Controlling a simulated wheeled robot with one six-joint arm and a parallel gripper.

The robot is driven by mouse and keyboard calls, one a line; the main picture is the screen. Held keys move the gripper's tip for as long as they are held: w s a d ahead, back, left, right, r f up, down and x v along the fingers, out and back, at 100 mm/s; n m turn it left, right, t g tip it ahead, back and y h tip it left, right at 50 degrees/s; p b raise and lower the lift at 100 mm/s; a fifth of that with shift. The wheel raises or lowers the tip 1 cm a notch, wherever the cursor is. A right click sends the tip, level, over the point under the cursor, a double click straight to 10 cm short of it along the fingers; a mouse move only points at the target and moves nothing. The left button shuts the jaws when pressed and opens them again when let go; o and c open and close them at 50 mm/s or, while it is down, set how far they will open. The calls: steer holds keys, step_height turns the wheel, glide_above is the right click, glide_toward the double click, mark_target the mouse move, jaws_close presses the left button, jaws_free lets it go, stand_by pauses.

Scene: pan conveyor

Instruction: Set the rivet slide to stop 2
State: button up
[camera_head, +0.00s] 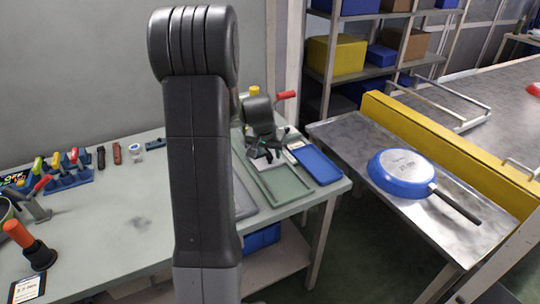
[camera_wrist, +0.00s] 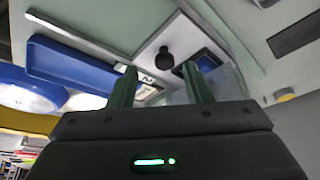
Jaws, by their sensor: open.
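My gripper (camera_head: 266,150) is open and hangs over the right end of the green workbench. In the wrist view its two green fingers (camera_wrist: 160,70) stand apart. A round black knob (camera_wrist: 166,58), which looks like the rivet slide's knob, shows beyond and between the fingertips on a pale plate (camera_wrist: 190,42). The fingers do not appear to touch it. A small white label with a "2" (camera_wrist: 147,80) lies beside it, partly hidden by the left finger. The slide's exact stop cannot be told. In the head view my gripper hides the knob.
A blue tray (camera_head: 316,165) and a green-framed tray (camera_head: 284,186) lie close to my gripper. A red-handled tool (camera_head: 286,95) stands behind it. A blue pan (camera_head: 400,172) lies on the metal table at right, beside a yellow rail (camera_head: 450,150). The bench's middle is largely clear.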

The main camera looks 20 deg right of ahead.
steer(key=v, duration=1)
steer(key=shift+s+a+r, duration=0.15)
steer(key=shift+r, duration=0.2)
